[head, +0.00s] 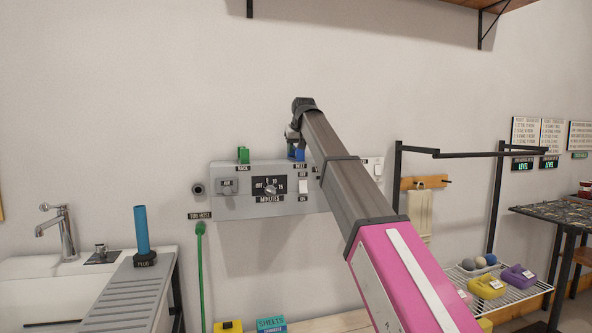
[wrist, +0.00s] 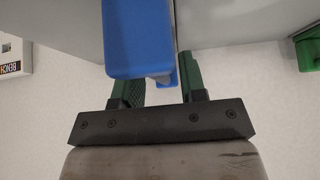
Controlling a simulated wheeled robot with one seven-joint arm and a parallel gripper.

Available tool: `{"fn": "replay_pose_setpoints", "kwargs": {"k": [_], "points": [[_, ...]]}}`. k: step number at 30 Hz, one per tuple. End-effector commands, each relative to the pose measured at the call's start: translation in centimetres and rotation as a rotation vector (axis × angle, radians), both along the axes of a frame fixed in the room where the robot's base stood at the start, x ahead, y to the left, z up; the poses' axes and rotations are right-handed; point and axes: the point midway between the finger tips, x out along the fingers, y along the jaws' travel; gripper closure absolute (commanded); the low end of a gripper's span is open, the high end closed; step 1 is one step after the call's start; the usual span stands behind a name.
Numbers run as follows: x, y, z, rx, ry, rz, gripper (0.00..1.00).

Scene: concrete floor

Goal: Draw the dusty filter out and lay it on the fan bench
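My gripper (head: 295,138) is high against the wall, at the top edge of a grey box (head: 232,205) with a dial marked MINUTES. A blue block (head: 297,154) stands on that edge; it fills the top middle of the wrist view (wrist: 138,45). My gripper's two dark green fingers (wrist: 163,92) are apart, with bare wall showing in the gap. A smaller blue part (wrist: 165,77) reaches between the fingertips; I cannot tell whether they touch it. No dusty filter can be made out, and I cannot tell which surface is the fan bench.
A green block (head: 243,155) stands on the box's left, above a RACK label. A sink (head: 45,275) and ridged board with a blue tube (head: 141,228) are at left. A wire shelf (head: 510,285) and dark-topped table (head: 560,212) are at right. My arm hides the middle.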

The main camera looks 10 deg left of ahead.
Motion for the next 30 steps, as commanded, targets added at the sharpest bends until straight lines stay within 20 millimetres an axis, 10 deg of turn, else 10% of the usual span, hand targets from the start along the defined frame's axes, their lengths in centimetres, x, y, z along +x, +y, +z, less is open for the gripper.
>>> {"fn": "replay_pose_setpoints", "kwargs": {"k": [5, 9, 30], "points": [[-0.01, 0.00, 0.01, 0.000, 0.000, 0.000, 0.62], [-0.01, 0.00, 0.01, 0.000, 0.000, 0.000, 1.00], [0.02, 0.01, 0.61, 0.000, 0.000, 0.000, 1.00]]}}
